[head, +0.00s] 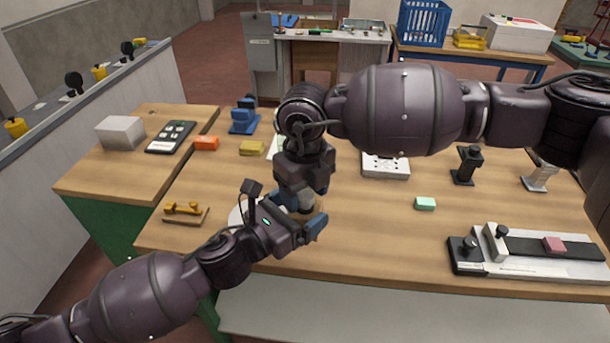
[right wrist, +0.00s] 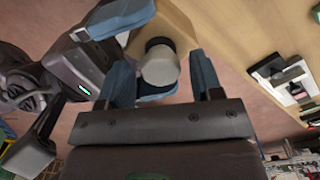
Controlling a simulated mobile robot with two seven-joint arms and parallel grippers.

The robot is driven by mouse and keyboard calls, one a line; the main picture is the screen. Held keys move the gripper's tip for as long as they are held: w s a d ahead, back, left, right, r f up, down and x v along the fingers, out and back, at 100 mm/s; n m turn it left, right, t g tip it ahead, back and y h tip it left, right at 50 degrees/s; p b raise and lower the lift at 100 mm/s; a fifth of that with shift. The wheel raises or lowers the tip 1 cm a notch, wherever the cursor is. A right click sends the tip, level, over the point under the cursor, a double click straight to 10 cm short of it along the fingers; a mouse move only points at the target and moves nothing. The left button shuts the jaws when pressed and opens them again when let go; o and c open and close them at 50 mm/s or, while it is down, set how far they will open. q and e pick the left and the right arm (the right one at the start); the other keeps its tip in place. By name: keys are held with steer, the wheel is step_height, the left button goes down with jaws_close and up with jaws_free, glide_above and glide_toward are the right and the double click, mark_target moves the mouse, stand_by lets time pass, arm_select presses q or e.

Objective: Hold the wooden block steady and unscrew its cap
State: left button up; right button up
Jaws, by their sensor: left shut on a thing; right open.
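The wooden block (right wrist: 178,25) shows as a tan piece in the right wrist view, between the blue fingers of my left gripper (head: 302,224). That gripper is shut on it above the table's front edge. The pale, rounded cap (right wrist: 160,66) sits on the block, with a dark ring at its base. My right gripper (right wrist: 163,82) is open, with one blue finger on each side of the cap; I cannot tell whether either touches it. In the head view my grippers hide most of the block and cap.
On the wooden table are a small yellow-and-wood tool (head: 185,212), a mint block (head: 425,204) and a long clamp fixture (head: 525,255) at the right. The front middle of the table is clear.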

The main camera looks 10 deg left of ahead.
steer(key=shift+f, duration=0.6)
steer(key=c, duration=0.9)
steer(key=n, duration=0.3)
steer(key=shift+c, duration=0.2)
steer(key=n, duration=1)
steer(key=o, duration=1)
